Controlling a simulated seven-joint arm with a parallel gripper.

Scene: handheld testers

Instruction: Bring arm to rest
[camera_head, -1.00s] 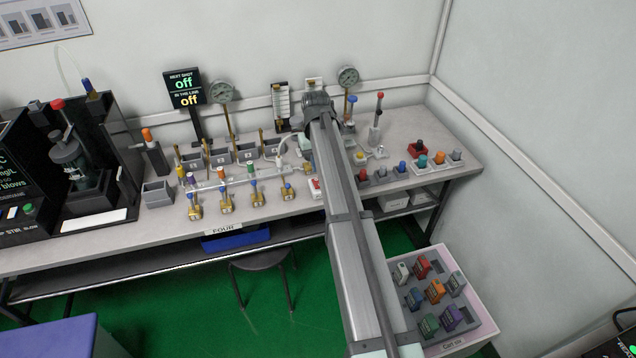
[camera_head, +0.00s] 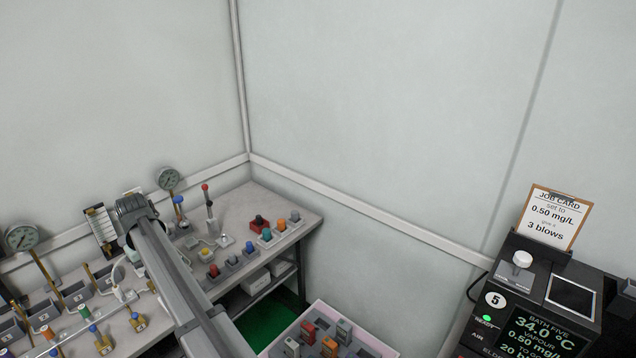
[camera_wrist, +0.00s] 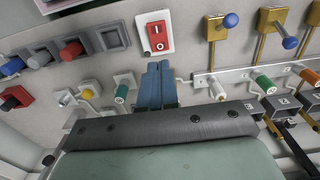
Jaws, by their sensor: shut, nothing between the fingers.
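My arm (camera_head: 185,285) reaches out over the workbench in the head view, and its far end hides my fingers there. In the wrist view my gripper (camera_wrist: 157,72) shows as two blue-grey fingers pressed together with nothing between them. The fingertips are just below a red rocker switch (camera_wrist: 158,38) in a white frame in that picture. I cannot tell whether they touch anything. A green-tipped fitting (camera_wrist: 122,93) is to the left of the fingers and a white-tipped one (camera_wrist: 216,90) is to the right.
Gauges (camera_head: 168,179) and brass valves (camera_head: 101,340) stand around the arm. A tray of coloured testers (camera_head: 318,340) is right of it. Coloured knobs (camera_head: 267,234) line the bench's right end. A bath unit (camera_head: 540,300) with a job card (camera_head: 553,215) stands far right.

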